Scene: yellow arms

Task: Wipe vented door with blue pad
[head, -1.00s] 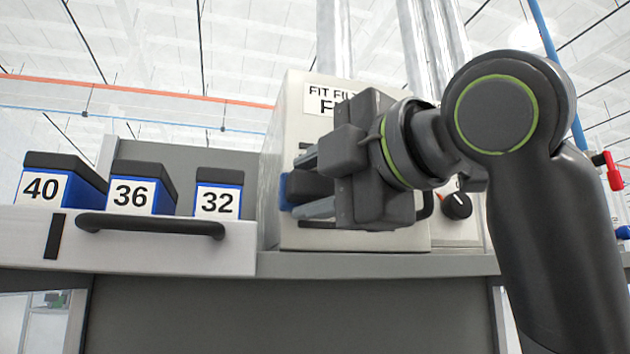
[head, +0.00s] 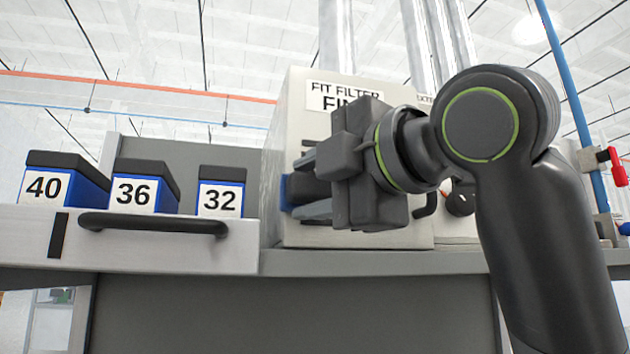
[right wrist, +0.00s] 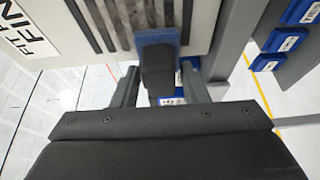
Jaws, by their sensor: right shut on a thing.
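The blue pad (right wrist: 158,38) has a black handle (right wrist: 157,72). My right gripper (head: 312,186) is shut on this handle, and its two fingers show on either side of it in the right wrist view. In the head view only a strip of the pad's blue edge (head: 284,191) shows. The vented door (head: 365,240) is a cream panel with dark slots (right wrist: 112,22) and a sign that begins "FIT FILTER". A greyish smudge shows among the slots. The pad is at the slots' edge; I cannot tell whether it touches. My left gripper is out of view.
A grey bench (head: 350,263) runs below the door. At left, a drawer with a black handle (head: 150,223) holds blue boxes marked 40 (head: 45,185), 36 (head: 133,192) and 32 (head: 220,199). A dark knob (head: 460,203) is right of the door.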

